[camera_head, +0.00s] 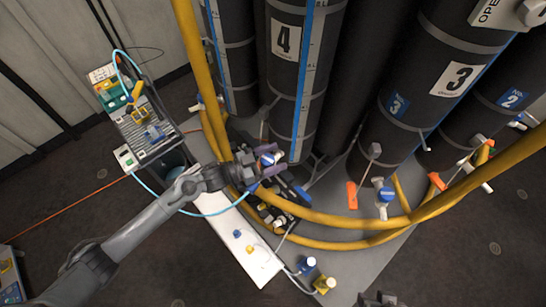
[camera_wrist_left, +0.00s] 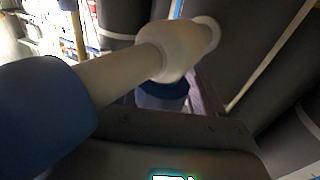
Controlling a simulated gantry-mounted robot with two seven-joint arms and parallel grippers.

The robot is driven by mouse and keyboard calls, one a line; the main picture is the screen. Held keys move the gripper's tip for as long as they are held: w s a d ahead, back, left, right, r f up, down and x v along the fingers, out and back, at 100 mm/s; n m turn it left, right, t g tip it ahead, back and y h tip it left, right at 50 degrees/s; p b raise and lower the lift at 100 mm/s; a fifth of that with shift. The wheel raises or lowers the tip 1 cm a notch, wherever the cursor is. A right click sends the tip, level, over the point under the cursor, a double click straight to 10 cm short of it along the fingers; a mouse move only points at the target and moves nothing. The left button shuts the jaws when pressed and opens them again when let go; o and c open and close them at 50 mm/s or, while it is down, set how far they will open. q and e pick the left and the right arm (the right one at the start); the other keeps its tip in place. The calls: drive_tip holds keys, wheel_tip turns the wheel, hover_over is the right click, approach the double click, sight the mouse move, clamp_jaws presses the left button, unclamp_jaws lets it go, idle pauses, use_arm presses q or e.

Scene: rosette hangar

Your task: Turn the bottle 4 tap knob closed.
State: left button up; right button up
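Bottle 4 (camera_head: 285,75) is a tall dark cylinder with a white "4" label and a blue stripe, at top centre in the head view. My left gripper (camera_head: 262,168) is at its foot, beside a small white tap with a blue knob (camera_head: 268,159). In the left wrist view, a white tap body (camera_wrist_left: 178,50) with blue parts (camera_wrist_left: 162,95) is very close, beyond the dark gripper edge. A large blue end piece (camera_wrist_left: 45,105) fills the left. Whether the fingers are closed on the knob is unclear. A grey part (camera_head: 380,299), perhaps my right gripper, barely enters the bottom edge.
Yellow rails (camera_head: 330,222) curve around the bottles. Bottle 3 (camera_head: 425,75) stands right, with an orange handle (camera_head: 352,195) and another blue-topped tap (camera_head: 385,195) below. A cluttered equipment cart (camera_head: 150,140) is left. A white panel (camera_head: 245,245) lies below the gripper.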

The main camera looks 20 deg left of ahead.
use_arm(q)
drive_tip(key=shift+a, duration=0.1)
drive_tip(key=v, duration=1)
drive_tip(key=shift+s+a+b, duration=0.25)
drive_tip(key=shift+b, duration=0.15)
